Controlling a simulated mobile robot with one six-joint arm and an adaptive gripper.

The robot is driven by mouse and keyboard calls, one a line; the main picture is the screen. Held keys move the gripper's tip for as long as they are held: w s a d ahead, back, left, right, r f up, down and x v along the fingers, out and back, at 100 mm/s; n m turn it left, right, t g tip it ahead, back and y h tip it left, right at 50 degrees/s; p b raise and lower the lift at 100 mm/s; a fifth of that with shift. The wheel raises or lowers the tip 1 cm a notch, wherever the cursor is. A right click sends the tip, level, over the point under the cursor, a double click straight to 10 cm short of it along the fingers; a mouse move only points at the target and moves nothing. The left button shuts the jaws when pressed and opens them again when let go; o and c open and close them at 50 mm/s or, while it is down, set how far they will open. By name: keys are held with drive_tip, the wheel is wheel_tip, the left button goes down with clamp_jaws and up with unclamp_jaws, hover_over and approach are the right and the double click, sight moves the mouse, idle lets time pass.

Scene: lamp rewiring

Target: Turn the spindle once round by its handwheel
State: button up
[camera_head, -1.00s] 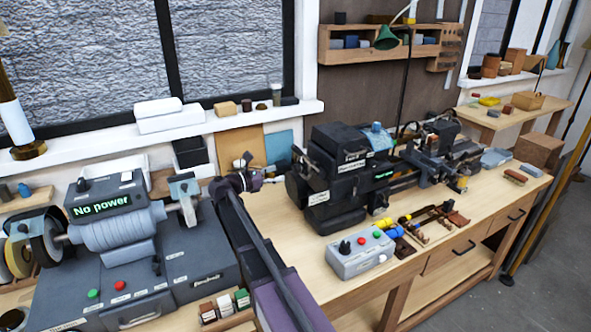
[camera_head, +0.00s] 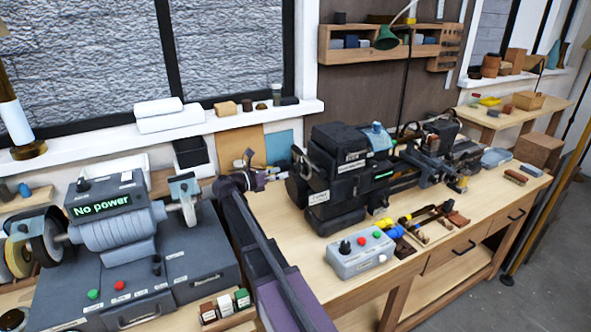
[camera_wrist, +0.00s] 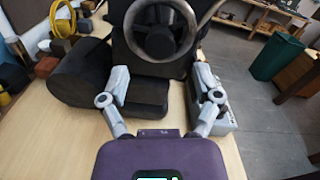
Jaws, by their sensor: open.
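The lathe (camera_head: 345,180) stands on the wooden bench, its dark headstock nearest my arm. The handwheel (camera_wrist: 160,32), a dark ring with a grey rim and a round hub, is on the headstock's end and faces my wrist camera, its top cut off by the picture edge. My gripper (camera_wrist: 161,76) is open and empty. Its two grey fingers point towards the wheel, one on either side of its lower part in the picture. I see no clear contact. In the head view my gripper (camera_head: 258,172) is left of the headstock, beside its wheel end.
A grey control box (camera_head: 360,255) with red and green buttons stands in front of the lathe. Small tools (camera_head: 430,220) lie to its right. At the left stands a grey grinder (camera_head: 115,235) reading "No power". A green bin (camera_wrist: 277,58) stands on the floor.

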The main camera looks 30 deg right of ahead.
sight(294, 169)
drive_tip(key=shift+w+d, duration=0.1)
drive_tip(key=shift+d, duration=3.05)
clamp_jaws()
drive_tip(key=shift+a, duration=0.2)
drive_tip(key=shift+d, duration=0.1)
